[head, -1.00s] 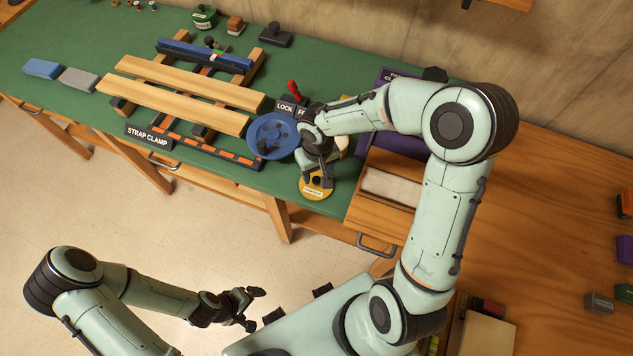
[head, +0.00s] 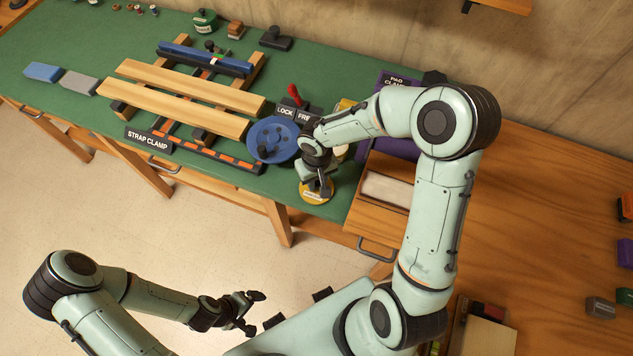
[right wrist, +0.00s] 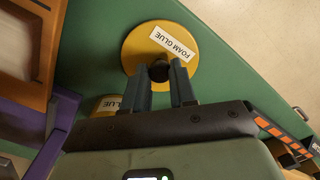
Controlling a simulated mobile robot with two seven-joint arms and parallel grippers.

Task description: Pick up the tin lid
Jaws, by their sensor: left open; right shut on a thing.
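The tin lid is a round yellow disc (head: 313,198) with a white label and a dark knob, near the front edge of the green bench top. In the right wrist view the lid (right wrist: 190,76) reads FOAM GLUE. My right gripper (head: 324,187) is shut on the knob, with the fingers (right wrist: 167,80) on either side of it. I cannot tell whether the lid touches the bench. A yellow tin (right wrist: 105,105), partly hidden by my gripper, shows GLUE beside the lid. My left gripper (head: 246,312) is open and empty, over the floor away from the bench.
A blue wheel (head: 268,135) stands close left of my right gripper, with a strap clamp frame and boards (head: 180,95) beyond. A wooden box with a pale pad (head: 385,188) is close on the right. A purple pad clamp (head: 400,147) stands behind.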

